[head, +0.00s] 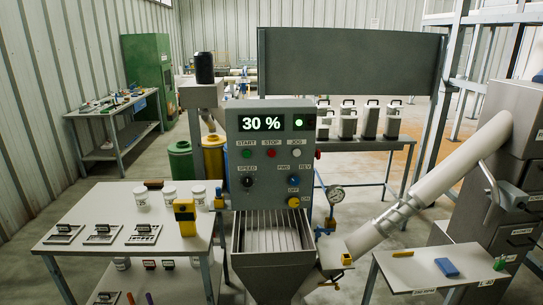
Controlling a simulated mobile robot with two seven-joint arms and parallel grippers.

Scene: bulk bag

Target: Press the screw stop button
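The grey control box (272,190) stands upright in the middle of the head view, above a hopper. Its red button (271,153), under the STOP label, sits in the middle of a row of three. A green button (247,153) under START is to its left, and a white button (295,153) under JOG is to its right. The display (261,123) reads 30 %, and a green lamp (299,123) is lit beside it. Neither of my grippers is in view, and nothing covers the red button.
Below the buttons are a black SPEED knob (247,182), a blue-lit knob (293,180) and a yellow button (293,202). A hopper (272,262) juts out below. A table (110,205) stands left, a small table (402,270) right, and a slanted tube (440,180) rises right.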

